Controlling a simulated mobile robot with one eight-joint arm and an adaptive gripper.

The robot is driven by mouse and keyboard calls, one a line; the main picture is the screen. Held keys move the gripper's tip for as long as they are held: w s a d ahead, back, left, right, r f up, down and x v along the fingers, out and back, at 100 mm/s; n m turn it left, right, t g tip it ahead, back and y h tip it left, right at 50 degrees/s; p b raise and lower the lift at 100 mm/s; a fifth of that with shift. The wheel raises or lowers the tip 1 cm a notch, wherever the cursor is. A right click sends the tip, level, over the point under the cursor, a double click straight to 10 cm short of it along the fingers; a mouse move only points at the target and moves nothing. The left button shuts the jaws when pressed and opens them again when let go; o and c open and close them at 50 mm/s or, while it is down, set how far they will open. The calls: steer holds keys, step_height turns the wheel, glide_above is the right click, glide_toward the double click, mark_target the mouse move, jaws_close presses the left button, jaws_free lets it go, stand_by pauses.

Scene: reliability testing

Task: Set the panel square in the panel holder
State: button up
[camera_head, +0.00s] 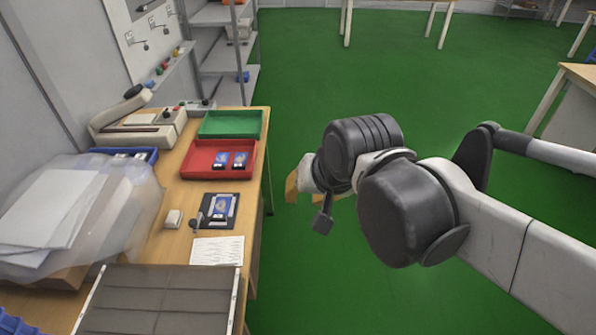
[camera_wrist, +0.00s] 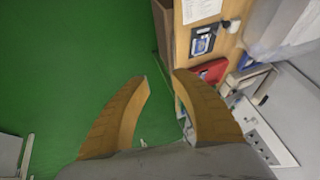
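A small blue panel (camera_head: 221,206) lies on a black, square, plate-like holder (camera_head: 209,224) on the wooden bench. In the head view it looks slightly turned against the holder; how well it is seated is too small to tell. The panel (camera_wrist: 202,43) and the dark holder (camera_wrist: 213,30) also show at the top of the wrist view. My gripper (camera_wrist: 161,78) is open and empty, its two orange fingers apart. In the head view my gripper (camera_head: 304,183) hangs over the green floor, right of the bench and clear of the panel; my wrist hides part of it.
A red tray (camera_head: 191,173) with two blue panels and a green tray (camera_head: 230,124) stand behind the holder. A white printed sheet (camera_head: 217,250) lies in front. A small dark-topped device (camera_head: 196,222) and a white block (camera_head: 173,219) stand left. Clear bags (camera_head: 140,200) crowd the bench's left.

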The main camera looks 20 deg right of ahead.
steer(key=s+n, duration=0.1)
steer(key=s+d+n, duration=0.1)
steer(key=s+f+n, duration=0.1)
steer(key=s+n, duration=0.1)
steer(key=shift+d+t+h, duration=0.3)
steer(key=shift+d+t, duration=0.1)
stand_by(0.9)
